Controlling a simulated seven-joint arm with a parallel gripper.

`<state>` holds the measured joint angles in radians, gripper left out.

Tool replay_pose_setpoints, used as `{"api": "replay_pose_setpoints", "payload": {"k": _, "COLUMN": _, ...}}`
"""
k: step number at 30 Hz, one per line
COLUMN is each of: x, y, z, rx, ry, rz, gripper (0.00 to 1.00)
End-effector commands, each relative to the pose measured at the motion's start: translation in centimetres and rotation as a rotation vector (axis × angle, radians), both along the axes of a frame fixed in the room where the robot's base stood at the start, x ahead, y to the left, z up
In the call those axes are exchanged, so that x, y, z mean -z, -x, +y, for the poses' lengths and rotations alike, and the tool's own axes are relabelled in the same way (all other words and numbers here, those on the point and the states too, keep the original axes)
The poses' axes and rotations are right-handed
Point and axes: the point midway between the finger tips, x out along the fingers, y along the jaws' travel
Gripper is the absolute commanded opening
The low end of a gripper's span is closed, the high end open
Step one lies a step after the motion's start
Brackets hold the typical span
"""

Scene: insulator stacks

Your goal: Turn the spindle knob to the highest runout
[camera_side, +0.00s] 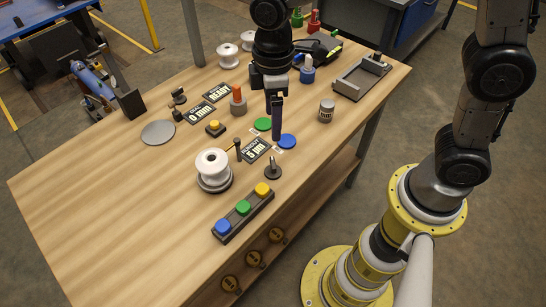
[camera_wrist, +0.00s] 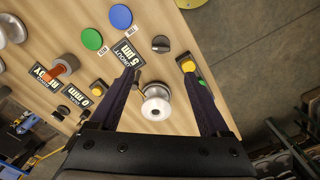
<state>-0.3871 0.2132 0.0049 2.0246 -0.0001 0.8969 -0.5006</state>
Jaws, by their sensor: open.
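A dark knob (camera_side: 272,168) stands on the table right of the white insulator (camera_side: 212,164), which sits on a dark round spindle base (camera_side: 214,184). The knob also shows in the wrist view (camera_wrist: 160,44), beyond the fingertips. A display (camera_side: 256,150) marked runout reads 5 µm; it appears upside down in the wrist view (camera_wrist: 129,54). A thin dark post (camera_side: 238,148) stands beside the insulator. My gripper (camera_side: 277,136) points down, empty, near the blue disc in the side view. In the wrist view its two fingers (camera_wrist: 160,78) are spread apart, with the insulator between them.
A strip with blue, green and yellow buttons (camera_side: 242,214) lies in front of the knob. Green (camera_side: 263,124) and blue (camera_side: 287,141) discs lie near my gripper. The table's left part is clear.

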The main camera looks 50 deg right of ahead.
Motion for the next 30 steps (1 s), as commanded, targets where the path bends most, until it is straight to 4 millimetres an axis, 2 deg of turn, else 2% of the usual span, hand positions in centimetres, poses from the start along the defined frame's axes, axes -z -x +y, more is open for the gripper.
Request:
{"api": "replay_pose_setpoints", "payload": {"k": 5, "x": 1.5, "y": 0.2, "z": 0.2, "rx": -0.007, "ry": 0.003, "rz": 0.006, "gripper": 0.80}}
{"api": "replay_pose_setpoints", "payload": {"k": 21, "x": 11.4, "y": 0.3, "z": 0.1, "rx": -0.005, "ry": 0.002, "rz": 0.007, "gripper": 0.80}}
{"api": "replay_pose_setpoints", "payload": {"k": 25, "x": 12.9, "y": 0.2, "z": 0.2, "rx": -0.005, "ry": 0.002, "rz": 0.005, "gripper": 0.80}}
{"api": "replay_pose_setpoints", "payload": {"k": 30, "x": 13.7, "y": 0.2, "z": 0.2, "rx": -0.005, "ry": 0.002, "rz": 0.003, "gripper": 0.80}}
